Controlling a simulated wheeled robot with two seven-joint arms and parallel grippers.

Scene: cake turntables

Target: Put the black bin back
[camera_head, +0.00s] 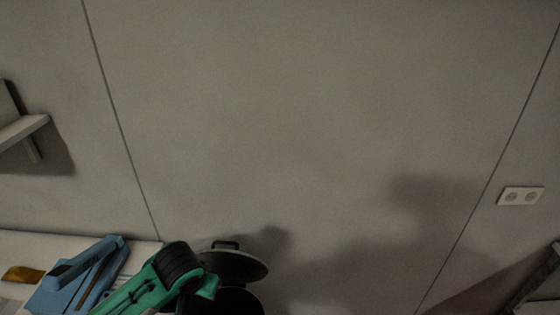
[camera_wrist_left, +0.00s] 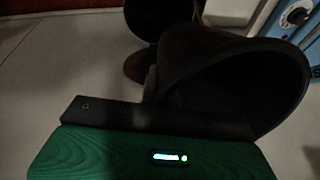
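A round black lid-like disc (camera_head: 236,262) with a small handle shows at the bottom of the head view, above a dark rounded shape (camera_head: 235,301) cut off by the frame edge. My left gripper (camera_head: 208,284), green and black, is right beside them at the left. In the left wrist view a black bin (camera_wrist_left: 235,85) with a wide open mouth lies tilted just past my gripper's dark front bar and appears to touch it. The fingers blend into the dark bin, so I cannot tell whether they grip it. My right gripper is not in view.
A blue appliance (camera_head: 80,278) stands on the pale counter (camera_head: 60,243), left of my gripper. An orange-brown item (camera_head: 24,274) lies farther left. A wall shelf (camera_head: 22,131) juts out at the left; a socket (camera_head: 521,196) is at the right. Another dark round object (camera_wrist_left: 155,18) shows in the wrist view.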

